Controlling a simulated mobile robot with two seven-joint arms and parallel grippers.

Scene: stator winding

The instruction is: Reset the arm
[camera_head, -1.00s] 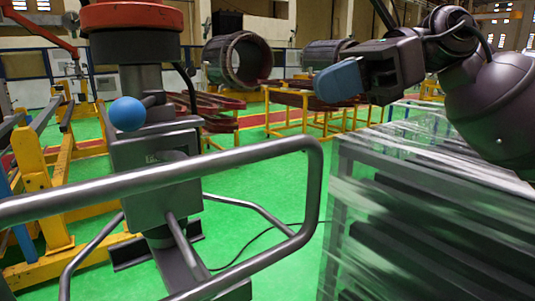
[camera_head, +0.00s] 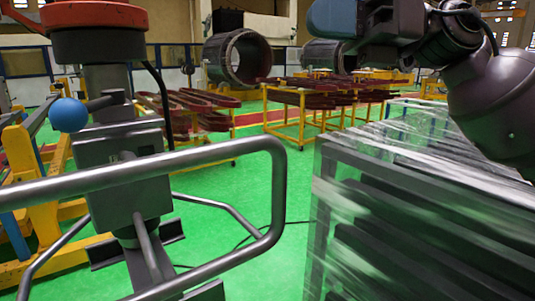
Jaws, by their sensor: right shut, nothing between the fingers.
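My right gripper (camera_head: 334,19) is at the top right of the head view, with blue fingertips pointing left. It is shut and empty, raised in the air above the wrapped rack and apart from everything. My right arm (camera_head: 497,100) comes in from the right edge. My left gripper is not in view.
A metal tube frame (camera_head: 277,190) and a post with a blue ball (camera_head: 69,115) and red disc (camera_head: 95,16) stand at left. A plastic-wrapped rack (camera_head: 420,200) fills the lower right. Stator rings (camera_head: 212,57) and yellow stands (camera_head: 300,115) are behind.

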